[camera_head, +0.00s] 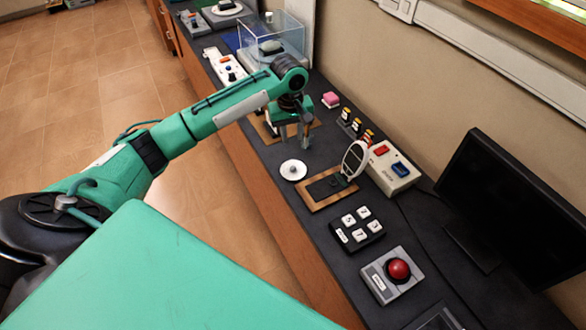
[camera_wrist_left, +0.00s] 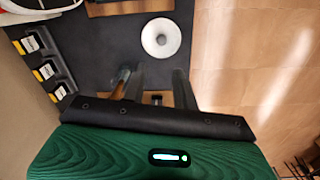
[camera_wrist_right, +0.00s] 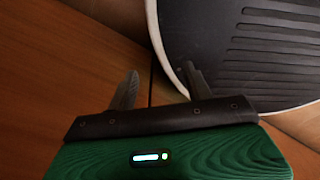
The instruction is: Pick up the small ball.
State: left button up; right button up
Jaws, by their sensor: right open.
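A small grey ball (camera_head: 293,169) sits on a round white dish (camera_head: 286,176) on the dark counter. In the left wrist view the ball (camera_wrist_left: 161,39) shows at the middle of the white dish (camera_wrist_left: 148,32). My left gripper (camera_head: 294,140) is just beyond the dish in the head view, above the counter and apart from the ball. Its fingers are spread and nothing shows between them in the left wrist view (camera_wrist_left: 156,78). My right gripper (camera_wrist_right: 160,80) is open and empty; it is not seen in the head view.
A wooden-framed board with an oval paddle (camera_head: 355,159) stands right of the dish. A white box with red and blue buttons (camera_head: 393,167), a black key panel (camera_head: 356,229), a red push button (camera_head: 398,270) and a monitor (camera_head: 520,200) are nearby. A clear case (camera_head: 272,40) stands farther back.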

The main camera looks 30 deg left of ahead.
pick_arm(q)
jog(key=p, duration=0.1)
send_over(293, 166)
notch_tip(293, 166, down, 8)
jog(key=shift+s+f, duration=0.1)
jog(key=shift+f, duration=0.05)
jog(key=shift+f+p, duration=0.85)
jog(key=shift+f, duration=1.9)
grip_shut()
jog(key=shift+r, duration=0.1)
